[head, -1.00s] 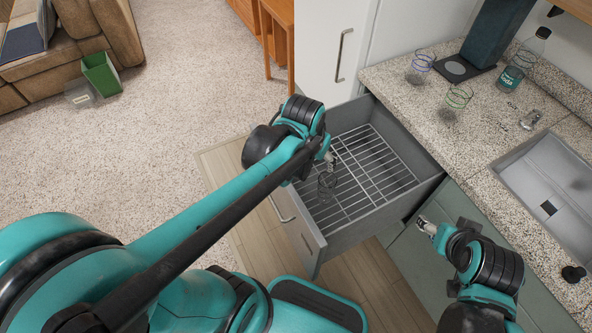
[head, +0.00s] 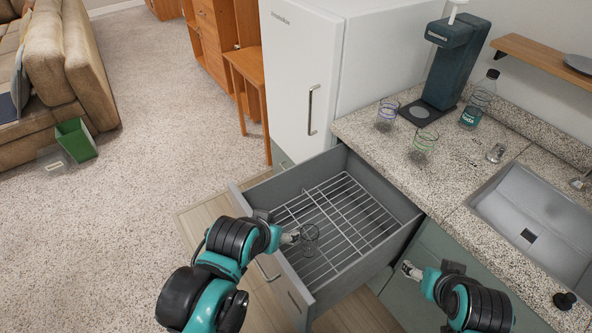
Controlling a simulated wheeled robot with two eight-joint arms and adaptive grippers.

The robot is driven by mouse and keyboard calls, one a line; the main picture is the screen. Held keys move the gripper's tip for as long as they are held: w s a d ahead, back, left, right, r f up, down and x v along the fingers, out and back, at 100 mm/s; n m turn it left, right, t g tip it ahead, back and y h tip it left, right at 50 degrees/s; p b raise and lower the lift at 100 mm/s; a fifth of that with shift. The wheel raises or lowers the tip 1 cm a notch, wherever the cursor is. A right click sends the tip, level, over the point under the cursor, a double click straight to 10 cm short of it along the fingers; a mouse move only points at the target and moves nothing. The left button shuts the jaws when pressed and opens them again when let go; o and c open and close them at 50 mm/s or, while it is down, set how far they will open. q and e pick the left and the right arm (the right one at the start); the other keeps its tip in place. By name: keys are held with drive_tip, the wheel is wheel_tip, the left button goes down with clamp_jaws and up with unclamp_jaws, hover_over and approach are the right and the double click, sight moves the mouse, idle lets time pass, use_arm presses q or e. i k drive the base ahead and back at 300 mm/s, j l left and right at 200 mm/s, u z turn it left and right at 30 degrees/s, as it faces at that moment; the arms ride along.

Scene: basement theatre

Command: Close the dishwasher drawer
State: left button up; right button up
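The dishwasher drawer (head: 372,268) is pulled out from under the counter, with a wire rack (head: 350,208) inside. A clear glass (head: 309,238) stands on the rack near the drawer's front. My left gripper (head: 296,237) reaches over the drawer's front edge, right beside the glass; its fingers are too small to tell whether they are open or touch it.
A white fridge (head: 305,75) stands behind the drawer.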

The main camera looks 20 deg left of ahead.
sight(364, 222)
drive_tip(key=k+u, duration=0.35)
drive_tip(key=k+j+u, duration=0.1)
drive_tip(key=u, duration=0.25)
drive_tip(key=k+j+u, duration=0.2)
drive_tip(key=u, duration=0.15)
